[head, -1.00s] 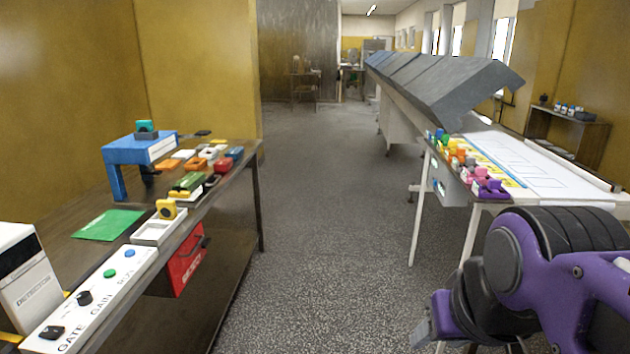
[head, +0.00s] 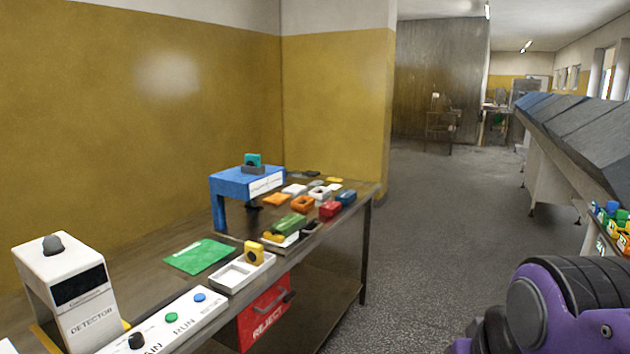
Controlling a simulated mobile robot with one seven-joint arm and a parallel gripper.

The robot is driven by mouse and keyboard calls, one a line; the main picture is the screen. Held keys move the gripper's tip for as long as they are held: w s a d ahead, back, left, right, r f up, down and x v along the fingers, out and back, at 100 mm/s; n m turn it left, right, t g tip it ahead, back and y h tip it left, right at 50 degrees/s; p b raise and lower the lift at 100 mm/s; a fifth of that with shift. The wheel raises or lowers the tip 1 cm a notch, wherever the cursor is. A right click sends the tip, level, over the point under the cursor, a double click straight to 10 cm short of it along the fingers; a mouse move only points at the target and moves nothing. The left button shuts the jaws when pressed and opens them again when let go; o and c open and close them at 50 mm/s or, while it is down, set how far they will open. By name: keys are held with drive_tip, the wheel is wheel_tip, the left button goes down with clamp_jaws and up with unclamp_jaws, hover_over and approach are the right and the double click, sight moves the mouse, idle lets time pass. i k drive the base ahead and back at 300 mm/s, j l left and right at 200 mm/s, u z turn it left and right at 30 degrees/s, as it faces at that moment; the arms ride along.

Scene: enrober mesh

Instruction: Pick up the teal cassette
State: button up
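A small teal cassette (head: 252,160) sits in a dark grey holder on top of the blue stand (head: 232,184), on the left table. The stand has a white label on its front. My purple and black arm shows at the lower right, over the floor, well apart from the stand. My gripper is out of the frame, so its fingers do not show.
The dark table (head: 150,254) holds a detector box (head: 66,290), a button panel (head: 178,320), a green sheet (head: 200,256), a white tray (head: 240,272) and several coloured blocks. A red reject bin (head: 265,316) hangs below. The aisle floor (head: 440,220) is clear.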

sight(253, 160)
drive_tip(key=i+l+u, duration=0.95)
drive_tip(key=l+u, duration=0.2)
drive_tip(key=l, duration=0.2)
